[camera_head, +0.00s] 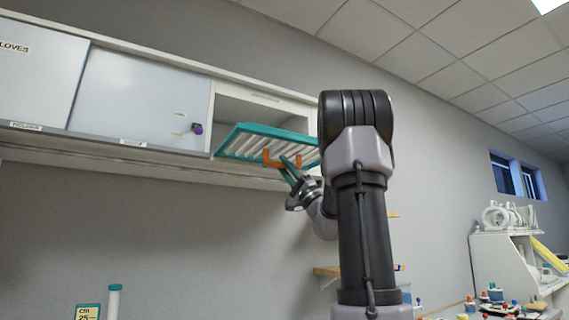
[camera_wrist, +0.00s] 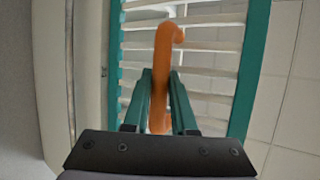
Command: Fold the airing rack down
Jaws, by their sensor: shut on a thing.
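The airing rack (camera_head: 238,143) is a teal frame with white slats. It juts out, tilted, from the open compartment of the wall cabinet in the head view. An orange handle (camera_head: 268,159) is on its front edge. My gripper (camera_head: 288,165) reaches it from below. In the wrist view the rack (camera_wrist: 256,60) fills the upper part, and the orange handle (camera_wrist: 162,55) stands between the two teal fingers of my gripper (camera_wrist: 160,95), which are shut on it. Part of the rack's right side is hidden behind my arm in the head view.
The wall cabinet (camera_head: 140,95) has grey sliding doors, one with a purple knob (camera_head: 197,128). A wooden shelf (camera_head: 328,271) is on the wall below. A cluttered bench (camera_head: 490,305) and white shelf unit (camera_head: 500,262) stand at right. The wall under the cabinet is mostly clear.

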